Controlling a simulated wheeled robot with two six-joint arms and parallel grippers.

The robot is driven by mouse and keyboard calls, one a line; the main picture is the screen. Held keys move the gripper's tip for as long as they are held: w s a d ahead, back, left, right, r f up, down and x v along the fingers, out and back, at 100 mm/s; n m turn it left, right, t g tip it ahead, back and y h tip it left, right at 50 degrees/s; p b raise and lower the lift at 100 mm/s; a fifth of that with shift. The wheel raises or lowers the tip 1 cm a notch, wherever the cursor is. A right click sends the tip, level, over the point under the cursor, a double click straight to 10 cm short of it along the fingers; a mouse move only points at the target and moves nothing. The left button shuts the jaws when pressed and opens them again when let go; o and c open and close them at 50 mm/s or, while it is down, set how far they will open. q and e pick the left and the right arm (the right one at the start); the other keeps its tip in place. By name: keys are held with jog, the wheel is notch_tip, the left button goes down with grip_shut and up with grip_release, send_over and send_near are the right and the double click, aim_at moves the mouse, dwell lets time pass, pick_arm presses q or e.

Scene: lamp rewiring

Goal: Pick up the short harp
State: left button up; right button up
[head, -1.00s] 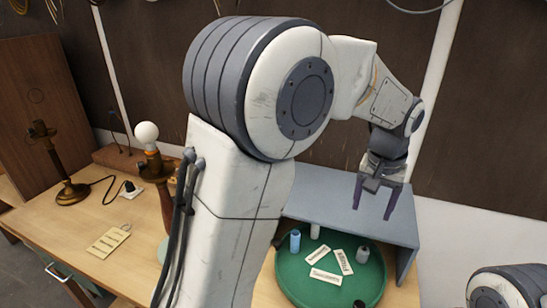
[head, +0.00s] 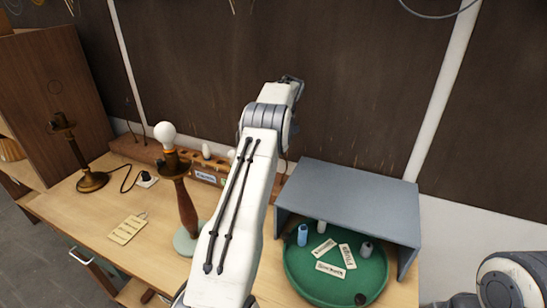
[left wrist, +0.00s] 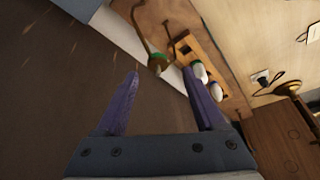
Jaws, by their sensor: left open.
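My left gripper (left wrist: 160,75) is open, with two purple fingers and nothing between them. In the head view its fingers are hidden behind my left arm. Thin upright wire pieces (head: 131,118) stand at the left end of a wooden rack (head: 147,152); they may be harps, but I cannot tell which is the short one. In the left wrist view the rack (left wrist: 232,98) lies beyond the fingertips, with a thin brownish curved piece (left wrist: 143,30) and a brass-and-green piece (left wrist: 157,62) at its end. My right gripper is out of view.
A lamp with a white bulb (head: 165,134) stands in front of the rack. Another lamp (head: 93,180) is at the left. A grey shelf (head: 350,190) stands over a green tray (head: 335,288) with labels and spools. A tag card (head: 126,229) lies on the bench.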

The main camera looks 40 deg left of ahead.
pick_arm(q)
jog(key=shift+a+f, duration=0.15)
jog(key=shift+f, duration=0.15)
jog(key=p+x, duration=0.2)
jog(key=x, duration=0.1)
jog(key=p+x, duration=0.1)
jog(key=shift+w+f+p, duration=0.1)
jog(key=shift+f+p, duration=0.2)
jog(key=shift+p, duration=0.1)
jog(key=shift+w+f, duration=0.1)
jog(key=shift+f, duration=0.3)
grip_shut()
